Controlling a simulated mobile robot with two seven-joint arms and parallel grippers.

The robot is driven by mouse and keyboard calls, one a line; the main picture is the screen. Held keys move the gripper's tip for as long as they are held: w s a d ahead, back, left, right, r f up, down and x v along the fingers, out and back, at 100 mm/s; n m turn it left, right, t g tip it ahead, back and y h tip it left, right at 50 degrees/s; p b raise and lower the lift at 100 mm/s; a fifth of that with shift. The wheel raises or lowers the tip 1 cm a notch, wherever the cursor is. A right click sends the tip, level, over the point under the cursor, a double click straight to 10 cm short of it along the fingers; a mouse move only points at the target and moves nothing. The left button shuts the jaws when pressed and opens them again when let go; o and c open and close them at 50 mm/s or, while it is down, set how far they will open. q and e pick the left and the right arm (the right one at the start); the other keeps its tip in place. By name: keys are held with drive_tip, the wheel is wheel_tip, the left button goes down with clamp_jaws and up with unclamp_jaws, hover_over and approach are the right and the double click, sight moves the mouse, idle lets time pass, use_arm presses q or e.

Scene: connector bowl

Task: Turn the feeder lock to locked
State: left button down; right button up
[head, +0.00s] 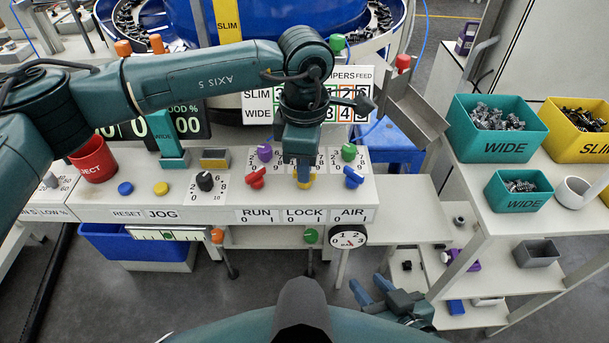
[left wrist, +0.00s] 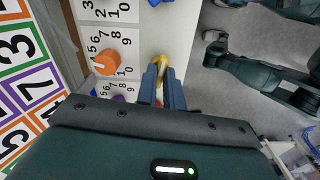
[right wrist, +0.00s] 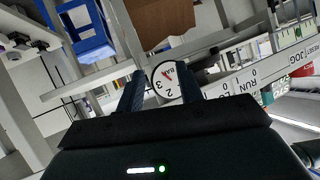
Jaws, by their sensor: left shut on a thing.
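The feeder lock is a yellow knob (head: 304,183) on the sloped panel, above the LOCK label (head: 305,216) marked 0 and 1. My left gripper (head: 304,172) points down from above with its fingers shut on the yellow knob. In the left wrist view the yellow knob (left wrist: 162,62) shows between the fingertips (left wrist: 163,80); much of it is hidden, so its exact angle cannot be told. My right gripper (head: 370,289) hangs low in front of the panel, open and empty. Its spread fingers also show in the right wrist view (right wrist: 160,86).
The red RUN knob (head: 256,177) and blue AIR knob (head: 353,177) flank the lock closely. Purple (head: 264,152) and green (head: 348,152) dials sit behind; an orange dial (left wrist: 107,63) is beside the gripper. A round gauge (head: 348,236) hangs below the panel's front edge.

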use_arm(q)
drive_tip(key=shift+f+m+b, duration=0.2)
drive_tip(key=shift+m+b, duration=0.15)
drive_tip(key=shift+m, duration=0.15)
drive_tip(key=shift+m+b, duration=0.35)
drive_tip(key=shift+m, duration=0.15)
drive_tip(key=m+b, duration=0.2)
drive_tip(key=m, duration=0.1)
drive_tip(key=shift+r, duration=0.1)
drive_tip(key=shift+r+m+b, duration=0.1)
drive_tip(key=shift+m+b, duration=0.4)
drive_tip(key=shift+m, duration=0.6)
use_arm(e)
drive_tip(key=shift+s+d+r+t, duration=0.35)
drive_tip(key=shift+d+t, duration=0.15)
drive_tip(key=shift+s+d+r+t, duration=0.3)
drive_tip(key=shift+d+t, duration=0.2)
drive_tip(key=shift+s+f, duration=0.1)
use_arm(q)
drive_tip(key=c, duration=1.5)
unclamp_jaws()
drive_tip(key=shift+r, duration=0.1)
